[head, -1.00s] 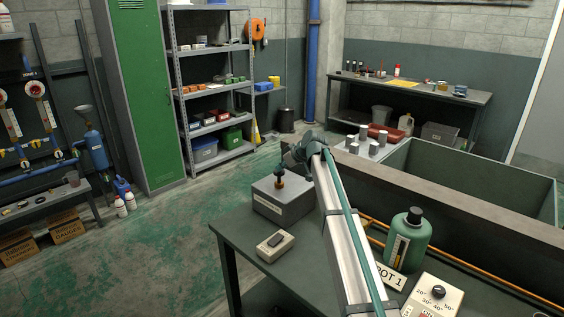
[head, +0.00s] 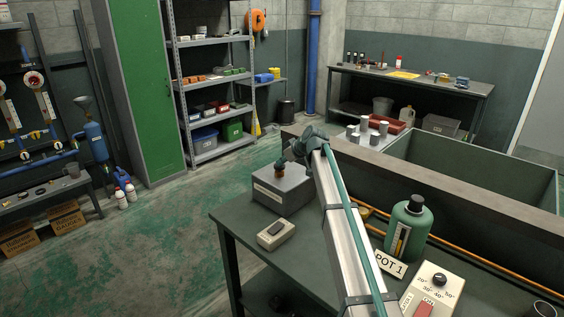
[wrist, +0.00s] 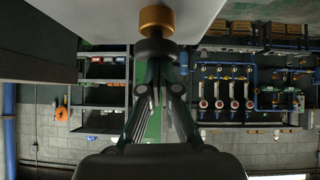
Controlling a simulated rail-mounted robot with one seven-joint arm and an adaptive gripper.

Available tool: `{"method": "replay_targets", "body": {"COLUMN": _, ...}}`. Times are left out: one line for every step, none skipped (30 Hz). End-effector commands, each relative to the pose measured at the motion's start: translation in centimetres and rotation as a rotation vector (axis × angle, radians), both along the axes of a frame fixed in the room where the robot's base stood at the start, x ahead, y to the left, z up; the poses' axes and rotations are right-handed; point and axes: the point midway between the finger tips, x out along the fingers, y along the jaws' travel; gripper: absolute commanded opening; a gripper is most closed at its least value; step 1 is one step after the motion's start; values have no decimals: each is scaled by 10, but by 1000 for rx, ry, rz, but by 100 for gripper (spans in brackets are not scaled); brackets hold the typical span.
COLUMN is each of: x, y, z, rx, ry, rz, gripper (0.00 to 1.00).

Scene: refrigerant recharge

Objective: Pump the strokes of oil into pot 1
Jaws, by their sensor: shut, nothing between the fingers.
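The grey pump box (head: 283,190) stands on the dark bench, with a brass collar and dark knob (head: 283,175) on top. My gripper (head: 284,163) is at the knob from above. In the wrist view, my shut fingertips (wrist: 157,62) meet the black knob (wrist: 156,50), below the brass collar (wrist: 156,18); they look in contact with it, with nothing between them. A green bottle (head: 408,228) with a black cap and a gauge strip stands right of my arm. A "POT 1" sign (head: 390,265) is at its foot.
A small beige box with a dark switch (head: 275,233) lies in front of the pump. A dial box (head: 432,290) is at the lower right. An orange tube (head: 470,260) runs along the bench's back edge, below the wall of a large grey tank (head: 470,185).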

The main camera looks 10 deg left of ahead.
Motion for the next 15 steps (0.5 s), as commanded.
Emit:
{"method": "replay_targets", "body": {"x": -2, "y": -1, "z": -3, "rx": -6, "ry": 8, "rz": 2, "gripper": 0}}
{"method": "replay_targets", "body": {"x": -2, "y": -1, "z": -1, "rx": -6, "ry": 8, "rz": 2, "gripper": 0}}
{"method": "replay_targets", "body": {"x": -2, "y": -1, "z": 2, "rx": -6, "ry": 7, "rz": 3, "gripper": 0}}
{"method": "replay_targets", "body": {"x": -2, "y": -1, "z": 5, "rx": -6, "ry": 6, "rz": 2, "gripper": 0}}
{"method": "replay_targets", "body": {"x": -2, "y": -1, "z": 8, "rx": -6, "ry": 6, "rz": 2, "gripper": 0}}
{"method": "replay_targets", "body": {"x": -3, "y": -1, "z": 14, "rx": -5, "ry": 5, "rz": 3, "gripper": 0}}
{"method": "replay_targets", "body": {"x": -3, "y": -1, "z": 19, "rx": -4, "ry": 4, "rz": 2, "gripper": 0}}
{"method": "replay_targets", "body": {"x": -3, "y": -1, "z": 25, "rx": -4, "ry": 4, "rz": 2, "gripper": 0}}
{"method": "replay_targets", "body": {"x": -3, "y": -1, "z": 32, "rx": -2, "ry": 2, "rz": 1, "gripper": 0}}
{"method": "replay_targets", "body": {"x": -3, "y": -1, "z": 39, "rx": -2, "ry": 1, "rz": 0, "gripper": 0}}
{"method": "replay_targets", "body": {"x": -3, "y": -1, "z": 45, "rx": 0, "ry": -1, "rz": -1, "gripper": 0}}
{"method": "replay_targets", "body": {"x": -9, "y": -7, "z": 47, "rx": 0, "ry": -1, "rz": -2, "gripper": 0}}
{"method": "replay_targets", "body": {"x": -13, "y": -11, "z": 50, "rx": 0, "ry": -1, "rz": -2, "gripper": 0}}
{"method": "replay_targets", "body": {"x": -16, "y": -15, "z": 55, "rx": 0, "ry": -1, "rz": -2, "gripper": 0}}
{"method": "replay_targets", "body": {"x": -20, "y": -19, "z": 61, "rx": 0, "ry": -2, "rz": -2, "gripper": 0}}
